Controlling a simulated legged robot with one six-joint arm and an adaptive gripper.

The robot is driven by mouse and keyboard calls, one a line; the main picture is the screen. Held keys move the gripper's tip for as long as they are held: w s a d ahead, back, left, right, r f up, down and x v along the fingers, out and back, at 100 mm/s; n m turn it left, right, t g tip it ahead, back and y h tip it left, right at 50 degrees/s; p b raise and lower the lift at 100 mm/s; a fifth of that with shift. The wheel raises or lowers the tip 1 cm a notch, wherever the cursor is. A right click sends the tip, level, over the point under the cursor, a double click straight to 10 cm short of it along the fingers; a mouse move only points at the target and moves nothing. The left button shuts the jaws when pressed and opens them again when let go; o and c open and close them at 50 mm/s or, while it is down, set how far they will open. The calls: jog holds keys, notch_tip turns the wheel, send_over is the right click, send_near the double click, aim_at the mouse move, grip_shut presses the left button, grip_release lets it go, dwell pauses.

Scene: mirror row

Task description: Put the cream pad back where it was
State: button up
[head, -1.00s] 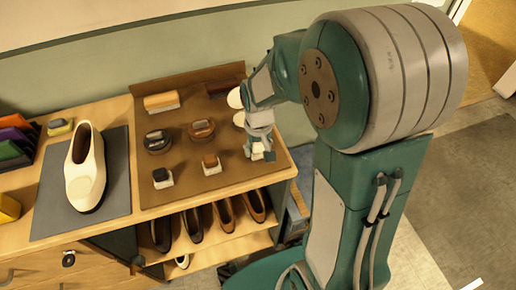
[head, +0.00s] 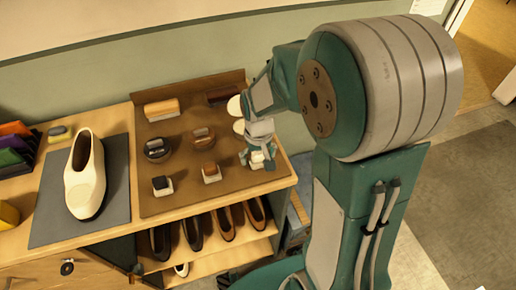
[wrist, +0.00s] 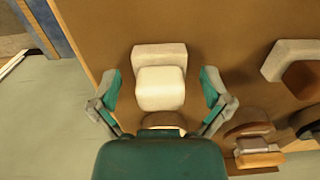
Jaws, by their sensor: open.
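My gripper (wrist: 161,88) is open, with one finger on each side of the pad and a visible gap at both sides. In the head view, my gripper (head: 258,160) is low over the right front part of the board, and the pad (head: 257,156) shows pale between the fingers. My palm hides what lies under it in the wrist view.
A brown-topped pad (head: 211,172) and a black-topped pad (head: 162,185) stand left of my gripper. Two round tins (head: 157,149) and two brushes (head: 162,109) are farther back. A cream shoe (head: 85,178) stands on a grey mat (head: 50,205). The board's right edge is close.

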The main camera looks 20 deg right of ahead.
aim_at(259, 154)
notch_tip(259, 154, up, 12)
jog(key=shift+d+f, duration=0.1)
jog(key=s+r+t, duration=0.2)
jog(key=s+r, duration=0.1)
jog(key=s, duration=0.4)
jog(key=s+r+t, duration=0.3)
jog(key=s, duration=0.4)
jog(key=shift+s+r+t, duration=0.15)
jog(key=shift+r+t, duration=0.15)
jog(key=shift+r, duration=0.05)
dwell(0.9)
